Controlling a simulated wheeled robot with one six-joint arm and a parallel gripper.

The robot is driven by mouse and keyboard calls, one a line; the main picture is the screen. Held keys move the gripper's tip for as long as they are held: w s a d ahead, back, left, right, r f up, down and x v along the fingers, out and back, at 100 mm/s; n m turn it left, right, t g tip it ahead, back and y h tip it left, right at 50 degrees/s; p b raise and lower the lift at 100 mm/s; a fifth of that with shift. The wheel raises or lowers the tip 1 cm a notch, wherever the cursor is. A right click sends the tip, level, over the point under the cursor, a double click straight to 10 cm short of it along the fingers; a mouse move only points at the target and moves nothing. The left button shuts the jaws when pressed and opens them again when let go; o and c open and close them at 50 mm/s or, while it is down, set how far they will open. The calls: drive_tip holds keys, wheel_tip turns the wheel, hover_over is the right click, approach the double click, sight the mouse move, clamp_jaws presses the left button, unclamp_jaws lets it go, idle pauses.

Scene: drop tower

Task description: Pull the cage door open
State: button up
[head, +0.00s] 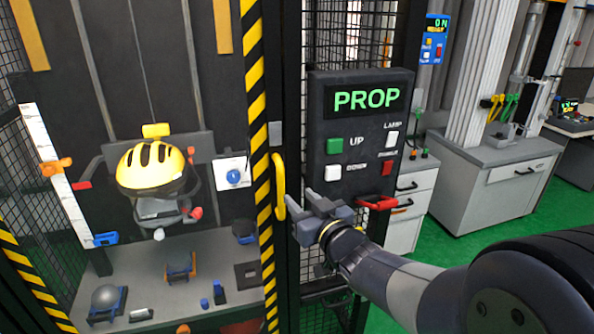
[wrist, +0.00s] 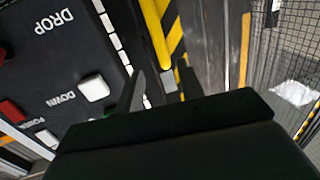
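The cage door has a frame edge with yellow and black stripes (head: 256,90) and stands upright against the dark post; I see no clear gap there. Its yellow upright handle (head: 279,187) sits on that edge at mid height. The handle also shows in the wrist view (wrist: 154,30), ahead of the fingers and roughly between their lines. My gripper (head: 300,204) is just right of the handle in the head view, pointing left at its lower half. Its two fingers (wrist: 162,86) are apart with nothing between them. I cannot tell whether a fingertip touches the handle.
A dark control panel (head: 350,120) with a green display and several buttons is mounted right of the door, close above my gripper. A red lever (head: 376,203) sticks out below it. Inside the cage a yellow helmet (head: 152,167) hangs above a grey bench. Green floor (head: 470,240) lies right.

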sight(282, 181)
drive_tip(key=p+x, duration=0.1)
drive_tip(key=x, duration=0.9)
drive_tip(key=shift+a+p, duration=0.15)
drive_tip(key=shift+p, duration=0.15)
clamp_jaws()
